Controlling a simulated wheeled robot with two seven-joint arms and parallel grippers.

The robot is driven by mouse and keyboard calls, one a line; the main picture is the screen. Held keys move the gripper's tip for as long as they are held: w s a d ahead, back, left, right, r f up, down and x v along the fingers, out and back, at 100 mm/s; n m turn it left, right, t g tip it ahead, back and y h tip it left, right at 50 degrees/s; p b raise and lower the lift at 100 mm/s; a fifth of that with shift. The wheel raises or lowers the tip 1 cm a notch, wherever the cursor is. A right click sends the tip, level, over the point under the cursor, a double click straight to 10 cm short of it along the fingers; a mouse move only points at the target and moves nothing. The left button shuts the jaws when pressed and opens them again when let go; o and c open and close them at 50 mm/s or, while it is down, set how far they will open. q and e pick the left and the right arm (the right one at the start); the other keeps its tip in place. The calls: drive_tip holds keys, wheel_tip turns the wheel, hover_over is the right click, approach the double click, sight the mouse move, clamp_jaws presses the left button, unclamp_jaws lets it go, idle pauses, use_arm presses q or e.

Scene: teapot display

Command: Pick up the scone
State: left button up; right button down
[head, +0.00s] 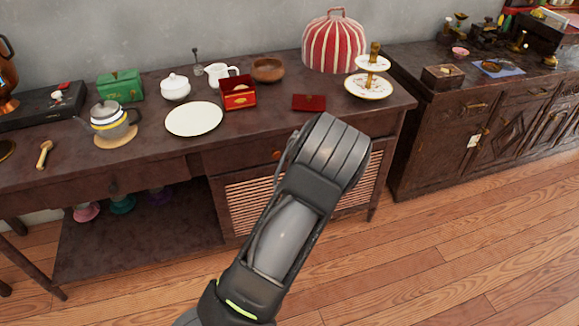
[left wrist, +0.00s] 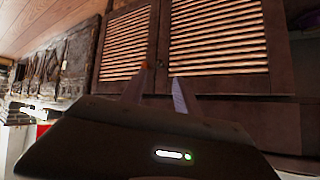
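I cannot make out a scone for certain in either view. A two-tier cake stand (head: 370,88) with white plates and a gold post stands at the right end of the dark sideboard; any small food on it is too small to tell. A white plate (head: 194,119) on the sideboard looks empty. One arm of mine, apparently the left, reaches up from the bottom of the head view in front of the sideboard, its fingers hidden there. In the left wrist view my left gripper (left wrist: 159,80) has its two fingers apart with nothing between them, facing slatted doors. My right gripper is not in view.
A red striped cozy (head: 334,42), red box (head: 239,95), dark red flat case (head: 309,103), wooden bowl (head: 267,70), white sugar pot (head: 175,87) and teapot (head: 110,119) crowd the sideboard (head: 180,147). A carved cabinet (head: 480,130) stands right. The floor in front is clear.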

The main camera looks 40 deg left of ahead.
use_arm(q)
drive_tip(key=s+d+f+m+g+h, duration=0.1)
drive_tip(key=s+d+f+g+h, duration=0.35)
drive_tip(key=s+d+f, duration=0.85)
drive_tip(key=s+d+g+h, duration=0.1)
drive_tip(key=s+d, duration=0.2)
drive_tip(key=d, duration=0.3)
drive_tip(key=s+d+g+h, duration=0.2)
drive_tip(key=s+d, duration=0.1)
drive_tip(key=d, duration=0.4)
drive_tip(key=s+d+r+g+h, duration=0.1)
drive_tip(key=s+d, duration=0.3)
drive_tip(key=d, duration=0.2)
drive_tip(key=shift+d+m, duration=0.15)
drive_tip(key=shift+m, duration=0.15)
drive_tip(key=shift+g+h, duration=0.25)
drive_tip(key=shift+c, duration=0.2)
